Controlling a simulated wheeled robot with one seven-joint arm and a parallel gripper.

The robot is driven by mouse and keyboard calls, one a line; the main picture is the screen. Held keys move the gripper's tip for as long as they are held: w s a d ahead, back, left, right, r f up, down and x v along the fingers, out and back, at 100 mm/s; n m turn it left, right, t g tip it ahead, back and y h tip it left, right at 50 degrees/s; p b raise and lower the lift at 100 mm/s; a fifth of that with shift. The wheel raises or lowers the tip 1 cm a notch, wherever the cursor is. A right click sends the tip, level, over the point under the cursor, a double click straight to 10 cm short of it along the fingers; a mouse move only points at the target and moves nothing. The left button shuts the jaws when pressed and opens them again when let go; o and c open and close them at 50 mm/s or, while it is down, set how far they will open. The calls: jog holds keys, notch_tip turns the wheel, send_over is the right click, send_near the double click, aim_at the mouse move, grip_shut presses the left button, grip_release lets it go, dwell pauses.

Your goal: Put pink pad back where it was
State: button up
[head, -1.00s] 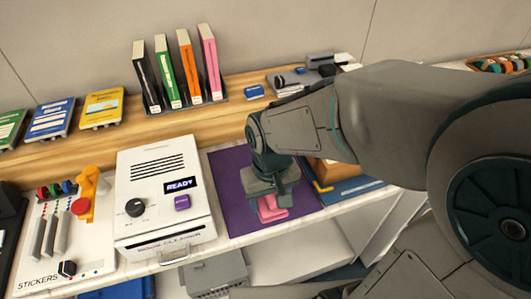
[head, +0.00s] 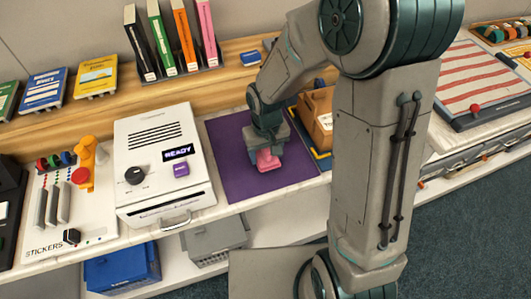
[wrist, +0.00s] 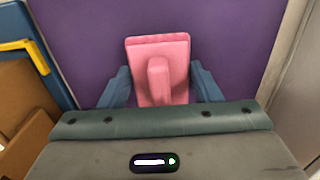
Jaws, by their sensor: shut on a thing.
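The pink pad (head: 268,161) is in my gripper (head: 266,151), over the purple mat (head: 229,185). In the wrist view, the pad (wrist: 158,50) is a flat pink block with a raised upright grip in its middle. The fingers of my gripper (wrist: 161,85) stand on either side of the pad, and my gripper is shut on it. Purple mat (wrist: 90,25) surrounds the pad in that view. I cannot tell whether the pad touches the mat or hangs just above it.
A white machine with a READY display (head: 160,165) stands left of the mat. A cardboard box (head: 316,118) on a blue folder is close on the right. Upright books (head: 170,45) stand behind. The mat's left part is clear.

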jog(key=shift+f, duration=0.4)
jog(key=shift+f, duration=0.15)
jog(key=o, duration=0.9)
jog(key=shift+o, duration=0.2)
